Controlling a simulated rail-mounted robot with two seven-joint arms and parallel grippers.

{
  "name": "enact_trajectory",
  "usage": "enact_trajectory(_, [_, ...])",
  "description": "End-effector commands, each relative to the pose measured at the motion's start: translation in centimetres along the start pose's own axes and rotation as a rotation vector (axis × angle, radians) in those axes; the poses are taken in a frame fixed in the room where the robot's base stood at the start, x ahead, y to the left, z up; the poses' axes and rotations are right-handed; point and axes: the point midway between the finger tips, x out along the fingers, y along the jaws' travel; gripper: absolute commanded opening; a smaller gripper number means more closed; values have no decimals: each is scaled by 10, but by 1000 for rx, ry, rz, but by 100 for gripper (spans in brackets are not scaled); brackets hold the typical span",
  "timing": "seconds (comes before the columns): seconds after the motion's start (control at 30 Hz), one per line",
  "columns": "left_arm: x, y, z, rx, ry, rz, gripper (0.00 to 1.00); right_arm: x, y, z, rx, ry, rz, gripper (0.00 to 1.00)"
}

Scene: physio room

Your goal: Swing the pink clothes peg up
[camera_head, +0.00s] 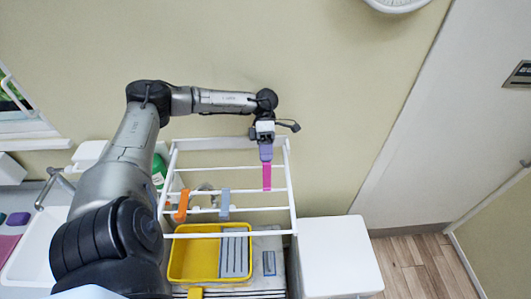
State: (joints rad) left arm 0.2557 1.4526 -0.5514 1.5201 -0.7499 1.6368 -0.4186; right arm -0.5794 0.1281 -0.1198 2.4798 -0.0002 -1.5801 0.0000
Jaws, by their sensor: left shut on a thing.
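The pink clothes peg (267,178) is a narrow upright strip at the upper right of the white rack (292,190). My left gripper (266,158) reaches in from above and is shut at the peg's upper end. A lavender part shows between the gripper body and the pink strip; I cannot tell whether it is the fingers or another thing. The peg's top end is hidden there. My right gripper is not in view.
An orange peg (183,205) and a blue-grey peg (225,204) are on the rack's bars. Below are a yellow tray (176,262) and a white surface (338,255). A sink (30,250) is at left. The wall stands close behind the rack; open floor (420,265) is at right.

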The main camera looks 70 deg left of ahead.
Motion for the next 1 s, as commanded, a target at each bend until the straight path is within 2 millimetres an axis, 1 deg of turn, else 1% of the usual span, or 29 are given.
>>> enact_trajectory(0.03, [13,14,-3,-14,8,6,0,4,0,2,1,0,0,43])
enact_trajectory(0.57, [13,15,-3,-14,7,6,0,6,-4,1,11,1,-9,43])
enact_trajectory(0.6, [13,15,-3,-14,7,7,30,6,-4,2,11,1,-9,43])
enact_trajectory(0.73, [13,15,-3,-15,7,6,43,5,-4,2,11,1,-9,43])
enact_trajectory(1.0, [13,14,-3,-14,9,6,44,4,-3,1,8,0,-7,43])
